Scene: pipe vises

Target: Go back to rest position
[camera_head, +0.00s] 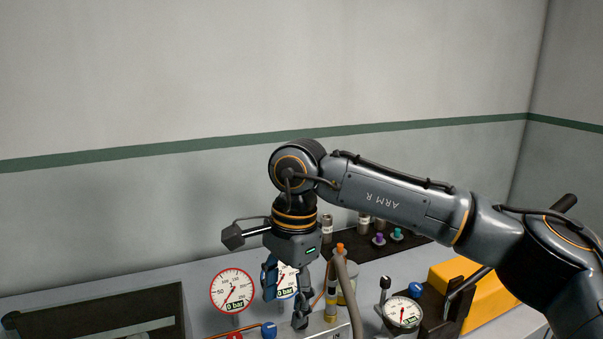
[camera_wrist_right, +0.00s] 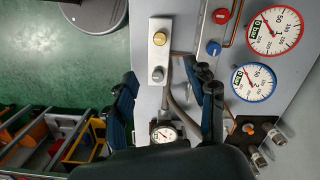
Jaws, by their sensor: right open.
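My right arm comes in from the right in the head view, and its gripper (camera_head: 285,298) points down over the bench. In the right wrist view the two fingers of this gripper (camera_wrist_right: 166,98) stand wide apart with nothing between their tips. In the head view the gripper partly hides a blue-rimmed gauge (camera_head: 288,271). My left gripper is in neither view.
A red-rimmed gauge (camera_head: 232,290), a grey hose (camera_head: 351,300) and a small gauge (camera_head: 402,312) stand close around the right gripper. A yellow case (camera_head: 455,280) is at right, a dark tray (camera_head: 95,315) at left. The wall above is bare.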

